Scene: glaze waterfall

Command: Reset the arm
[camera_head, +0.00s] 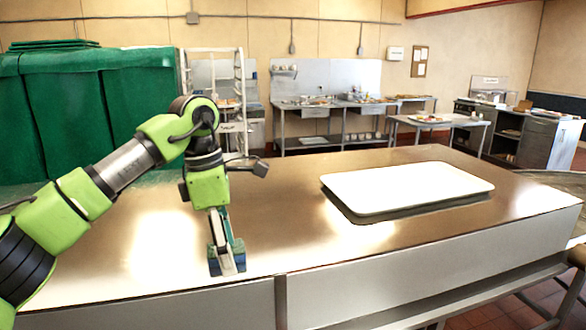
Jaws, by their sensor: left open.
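My left arm is green and black and comes in from the left over the table. My left gripper (227,262) points down near the table's front edge, with its fingers low over the surface. It is open, and I see nothing held in it. The gap between the fingertips is small in this view. My right gripper is not in view.
A brown-topped table (290,205) fills the foreground. A white tray (405,187) lies on its right half. The table top between gripper and tray is clear. A green covered shape (85,115) stands behind at left; steel counters (335,105) stand further back.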

